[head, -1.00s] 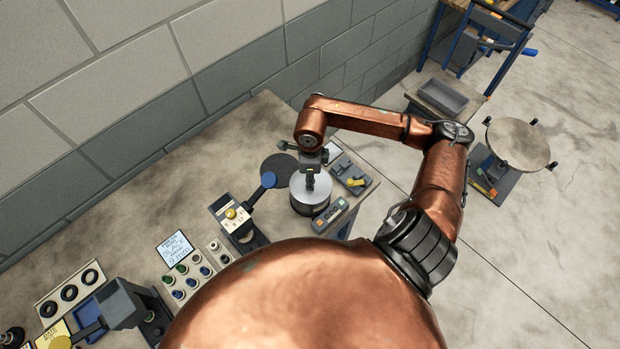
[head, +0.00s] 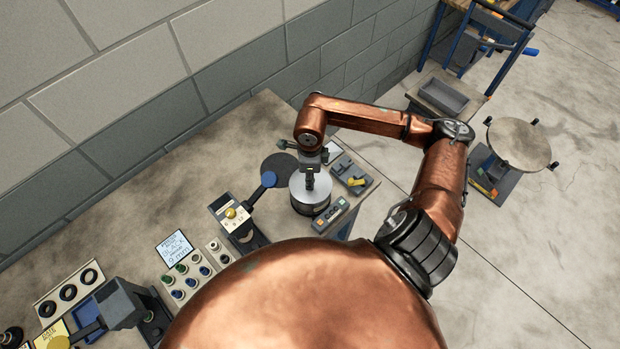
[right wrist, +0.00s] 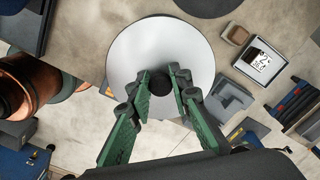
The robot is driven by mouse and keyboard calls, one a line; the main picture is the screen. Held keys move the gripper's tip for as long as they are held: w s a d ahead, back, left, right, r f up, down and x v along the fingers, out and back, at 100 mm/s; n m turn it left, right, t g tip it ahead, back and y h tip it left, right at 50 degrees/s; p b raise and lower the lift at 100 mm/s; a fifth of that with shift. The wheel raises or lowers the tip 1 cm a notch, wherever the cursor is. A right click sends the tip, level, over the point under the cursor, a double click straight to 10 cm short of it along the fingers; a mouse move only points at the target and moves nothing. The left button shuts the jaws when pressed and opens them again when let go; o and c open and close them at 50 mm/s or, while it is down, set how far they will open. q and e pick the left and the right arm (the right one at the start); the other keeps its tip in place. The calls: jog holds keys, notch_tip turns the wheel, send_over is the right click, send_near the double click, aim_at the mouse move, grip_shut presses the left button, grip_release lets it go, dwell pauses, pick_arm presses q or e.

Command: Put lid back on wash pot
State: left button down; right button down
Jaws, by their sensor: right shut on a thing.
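The silver round lid (head: 300,186) lies over the wash pot (head: 311,208), a short round vessel near the bench's right end. I cannot tell whether the lid rests fully on the rim. My right gripper (head: 310,176) is above the lid, pointing down. In the right wrist view, the gripper's green fingers (right wrist: 161,87) are shut on the black knob at the middle of the lid (right wrist: 140,48). The lid hides the pot in that view. My left gripper is not in view.
A black round disc (head: 279,167) lies behind the pot. A lever tool with a blue knob (head: 268,180) stands to its left. A grey tray with a yellow piece (head: 352,180) and a small button box (head: 331,215) are close on the right, near the bench edge.

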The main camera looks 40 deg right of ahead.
jog(key=shift+f+b, duration=0.15)
jog(key=shift+b, duration=0.9)
dwell(1.6)
jog(key=c, duration=1.7)
grip_release()
jog(key=shift+o, duration=0.2)
jog(key=o, duration=0.4)
jog(key=shift+o, duration=0.2)
jog(key=shift+r+p, duration=1.5)
jog(key=shift+r, duration=2.05)
